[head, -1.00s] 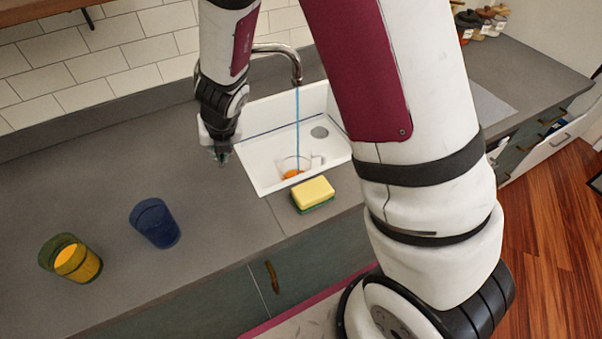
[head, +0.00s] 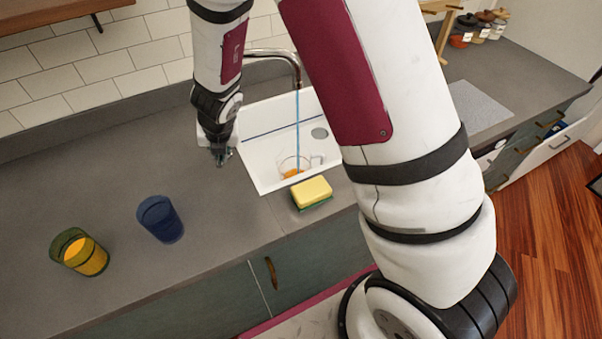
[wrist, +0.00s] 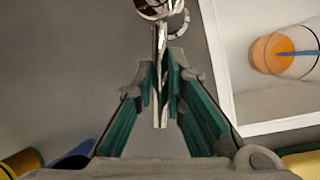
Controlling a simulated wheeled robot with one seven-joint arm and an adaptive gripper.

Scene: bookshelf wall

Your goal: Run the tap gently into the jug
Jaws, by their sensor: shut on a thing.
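The chrome tap (head: 285,54) stands behind the white sink, and a thin blue stream falls from its spout. A clear jug (head: 304,160) stands in the sink under the stream, with orange in its lower part. The jug also shows at upper right in the wrist view (wrist: 303,66). My gripper (head: 221,157) is left of the sink, above the counter. In the wrist view my gripper (wrist: 160,80) is shut on the slim chrome tap lever (wrist: 159,45), whose end sticks out between the green-padded fingers. The lever is hidden in the head view.
The white sink (head: 262,157) is set in the grey counter. A yellow and green sponge (head: 312,192) lies at its front edge.

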